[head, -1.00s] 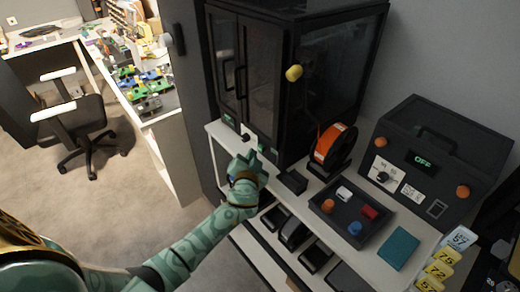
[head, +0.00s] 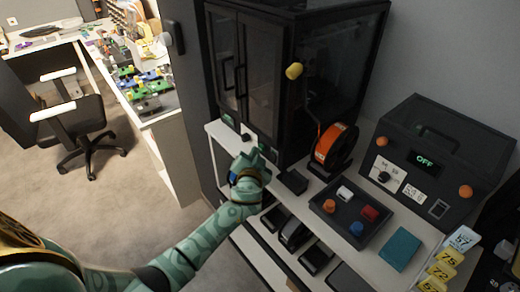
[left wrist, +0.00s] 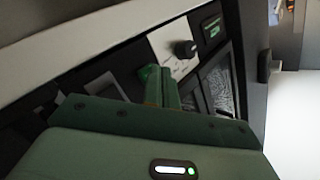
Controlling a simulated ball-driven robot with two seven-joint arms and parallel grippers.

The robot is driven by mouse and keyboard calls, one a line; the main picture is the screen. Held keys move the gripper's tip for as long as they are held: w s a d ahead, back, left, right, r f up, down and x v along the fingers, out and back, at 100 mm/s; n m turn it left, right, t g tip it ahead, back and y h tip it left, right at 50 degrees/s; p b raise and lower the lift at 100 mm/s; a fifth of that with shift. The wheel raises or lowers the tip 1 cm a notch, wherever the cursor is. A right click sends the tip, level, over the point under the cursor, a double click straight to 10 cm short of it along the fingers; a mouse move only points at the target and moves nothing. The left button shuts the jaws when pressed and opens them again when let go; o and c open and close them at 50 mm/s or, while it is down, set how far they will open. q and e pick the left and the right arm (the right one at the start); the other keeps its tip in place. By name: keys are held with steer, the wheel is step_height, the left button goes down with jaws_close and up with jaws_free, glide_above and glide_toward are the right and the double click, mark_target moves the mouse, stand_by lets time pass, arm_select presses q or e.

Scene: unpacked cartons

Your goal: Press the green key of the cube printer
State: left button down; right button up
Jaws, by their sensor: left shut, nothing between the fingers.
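The cube printer (head: 275,75) is the large black cabinet with glass doors in the head view. In the left wrist view, its slanted front panel carries a bright green key (left wrist: 147,76), a black knob on a white label and a small display. My left gripper (head: 259,155) is at the printer's lower front edge, shut and empty. In the left wrist view, its fingertips (left wrist: 162,78) are right beside the green key and partly cover it. I cannot tell whether they touch it. The gripper hides the key in the head view. My right gripper is not in view.
An orange spool (head: 335,146) stands right of the printer. A dark tray (head: 345,228) with coloured knobs and a black box (head: 440,165) reading OFF are further right on the white shelf. A chair (head: 75,125) and a desk stand at left, with open floor in front.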

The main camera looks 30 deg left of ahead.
arm_select(q)
steer(key=shift+w+d, duration=0.15)
steer(key=shift+w, duration=0.1)
steer(key=shift+s, duration=0.1)
stand_by(0.5)
steer(key=shift+s+a, duration=0.35)
steer(key=shift+s, duration=0.4)
steer(key=s, duration=0.1)
steer(key=s+a, duration=0.1)
steer(key=s, duration=0.1)
steer(key=s+a, duration=0.1)
steer(key=shift+s+p, duration=0.35)
steer(key=shift+p, duration=0.05)
stand_by(0.5)
